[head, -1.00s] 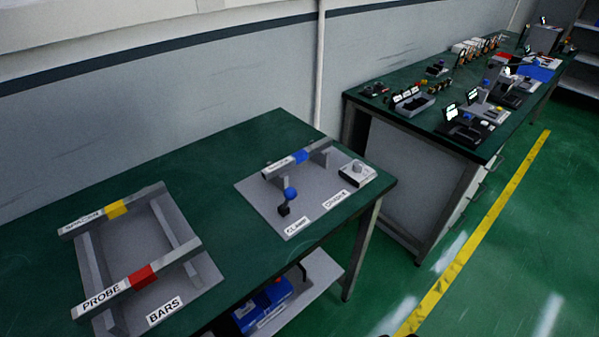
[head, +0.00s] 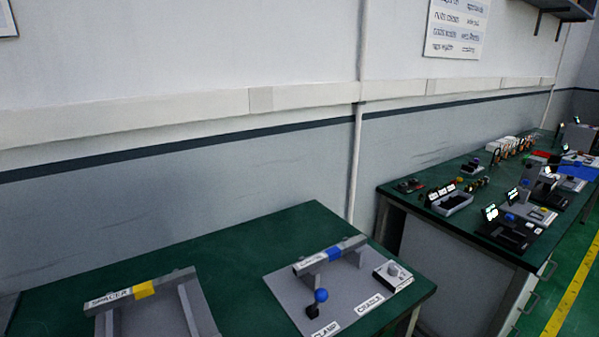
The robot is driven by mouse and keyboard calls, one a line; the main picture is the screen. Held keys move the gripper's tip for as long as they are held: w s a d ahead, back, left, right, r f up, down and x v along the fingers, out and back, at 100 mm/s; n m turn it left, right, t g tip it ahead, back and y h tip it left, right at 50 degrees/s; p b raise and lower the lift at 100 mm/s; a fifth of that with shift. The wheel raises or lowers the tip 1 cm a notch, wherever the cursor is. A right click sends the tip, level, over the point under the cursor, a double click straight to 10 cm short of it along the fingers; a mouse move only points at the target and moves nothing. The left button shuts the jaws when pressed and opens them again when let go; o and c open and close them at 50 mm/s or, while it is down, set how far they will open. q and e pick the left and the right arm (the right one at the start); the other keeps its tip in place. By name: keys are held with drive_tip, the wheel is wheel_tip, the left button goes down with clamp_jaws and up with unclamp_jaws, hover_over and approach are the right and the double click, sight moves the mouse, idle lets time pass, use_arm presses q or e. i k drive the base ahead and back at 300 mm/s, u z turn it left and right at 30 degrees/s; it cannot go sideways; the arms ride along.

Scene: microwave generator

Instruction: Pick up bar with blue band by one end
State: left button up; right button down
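The bar with the blue band (head: 313,262) is a grey bar with a blue stripe near its middle and a small label at its left end. It rests raised on the cradle supports on a grey plate (head: 290,292) marked CLAMP and CRADLE, on the green table at the lower middle of the head view. A blue-knobbed clamp lever (head: 321,297) stands in front of it. Both ends of the bar show. Neither of my grippers is in view.
A bar with a yellow band (head: 144,289), labelled SPACER, lies on a rack at the lower left. A small box with a grey knob (head: 392,272) sits right of the cradle. A second green bench (head: 500,262) with several devices stands at the right, beyond a gap.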

sight(304, 267)
drive_tip(key=z, duration=2.65)
drive_tip(key=i, duration=1.9)
drive_tip(key=u, duration=3.05)
